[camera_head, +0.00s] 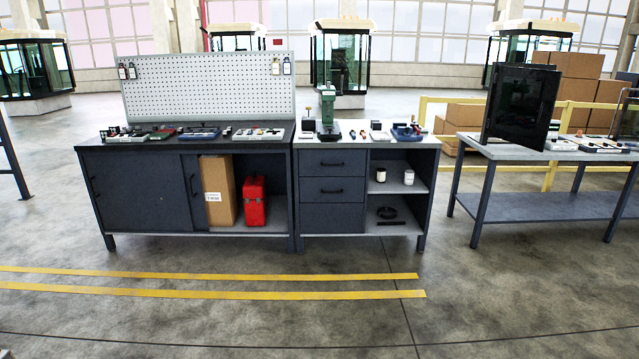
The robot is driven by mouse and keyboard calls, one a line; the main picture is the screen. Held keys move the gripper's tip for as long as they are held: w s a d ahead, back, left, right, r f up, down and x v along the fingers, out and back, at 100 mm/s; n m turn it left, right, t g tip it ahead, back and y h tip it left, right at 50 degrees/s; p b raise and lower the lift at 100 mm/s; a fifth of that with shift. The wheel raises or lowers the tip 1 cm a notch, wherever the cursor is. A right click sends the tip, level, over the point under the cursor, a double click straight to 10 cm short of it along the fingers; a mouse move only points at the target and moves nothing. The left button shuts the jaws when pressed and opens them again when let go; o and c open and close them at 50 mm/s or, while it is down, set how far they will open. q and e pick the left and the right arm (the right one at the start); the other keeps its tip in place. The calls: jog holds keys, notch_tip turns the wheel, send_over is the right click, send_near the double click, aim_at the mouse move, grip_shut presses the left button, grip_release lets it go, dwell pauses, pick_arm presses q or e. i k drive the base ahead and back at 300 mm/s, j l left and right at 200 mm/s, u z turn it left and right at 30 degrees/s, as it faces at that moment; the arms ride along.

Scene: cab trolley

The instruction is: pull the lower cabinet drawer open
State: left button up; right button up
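A dark blue-grey drawer cabinet stands at the centre, some distance ahead across the floor. Its upper drawer (318,158) and lower drawer (315,184) each have a dark bar handle, and both look closed. The lower handle (331,191) is unobstructed. Below it is a plain panel (332,217) with no handle visible. Neither of my grippers shows in the head view.
Open shelves (418,187) with small items adjoin the drawers. A workbench (140,190) with sliding doors, a box and a red case stands left. A table (540,206) with a dark panel stands right. Yellow-striped floor (210,285) ahead is clear.

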aim_at(312, 189)
jog(key=i, duration=1.95)
jog(key=i+z, duration=0.2)
jog(key=i, duration=0.3)
jog(key=i+z, duration=0.2)
jog(key=i, duration=0.25)
jog(key=i+j+z, duration=0.15)
jog(key=i, duration=0.35)
jog(key=i+j+z, duration=0.2)
jog(key=i, duration=0.25)
